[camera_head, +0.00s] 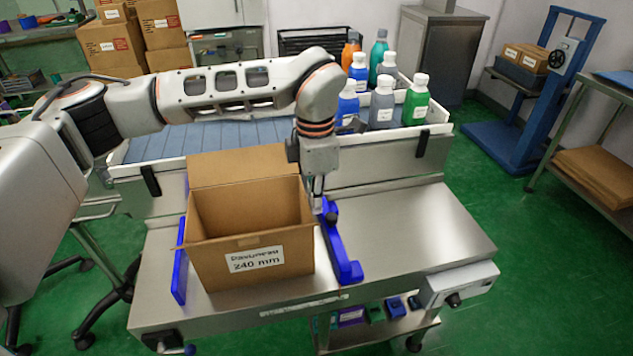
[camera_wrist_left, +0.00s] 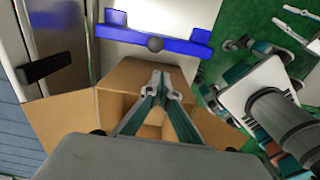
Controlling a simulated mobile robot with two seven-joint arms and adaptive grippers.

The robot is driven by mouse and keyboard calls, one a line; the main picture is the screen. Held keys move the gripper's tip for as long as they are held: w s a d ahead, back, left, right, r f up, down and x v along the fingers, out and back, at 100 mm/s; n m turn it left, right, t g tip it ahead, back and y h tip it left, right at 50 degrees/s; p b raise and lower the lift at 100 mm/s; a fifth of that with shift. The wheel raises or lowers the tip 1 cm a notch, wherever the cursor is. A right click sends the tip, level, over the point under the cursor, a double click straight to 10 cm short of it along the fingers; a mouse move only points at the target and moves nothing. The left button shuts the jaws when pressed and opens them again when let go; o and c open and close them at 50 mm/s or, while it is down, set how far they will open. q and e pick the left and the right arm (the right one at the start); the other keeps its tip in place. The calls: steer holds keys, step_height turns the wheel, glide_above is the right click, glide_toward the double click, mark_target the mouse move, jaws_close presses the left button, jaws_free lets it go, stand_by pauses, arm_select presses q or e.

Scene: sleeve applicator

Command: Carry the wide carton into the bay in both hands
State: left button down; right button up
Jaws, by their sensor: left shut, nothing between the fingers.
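The wide carton (camera_head: 250,225) is open-topped brown cardboard. It stands upright on the steel table between two blue guides, with its back flap raised and a white "240 mm" label in front. My left gripper (camera_head: 318,205) is shut and empty, pointing down by the carton's right rim. In the left wrist view its fingers (camera_wrist_left: 162,82) are together and overlap the carton (camera_wrist_left: 105,108) opening; contact cannot be told. The left guide (camera_head: 180,262) runs beside the carton. The right guide (camera_head: 340,250) is just right of it. My right gripper is not in view.
Behind is a white-walled conveyor with a blue belt (camera_head: 205,138). Several bottles (camera_head: 381,102) stand at its right end. The steel table top (camera_head: 425,225) is clear to the right. A control box (camera_head: 458,283) projects at the front right corner.

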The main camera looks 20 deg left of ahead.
arm_select(q)
step_height(320, 180, down, 8)
steer(key=shift+r+b, duration=0.1)
steer(key=shift+b, duration=0.6)
steer(key=shift+f, duration=0.6)
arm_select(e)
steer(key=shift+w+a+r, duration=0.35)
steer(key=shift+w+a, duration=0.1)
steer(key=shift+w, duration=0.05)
arm_select(q)
steer(key=shift+r, duration=0.1)
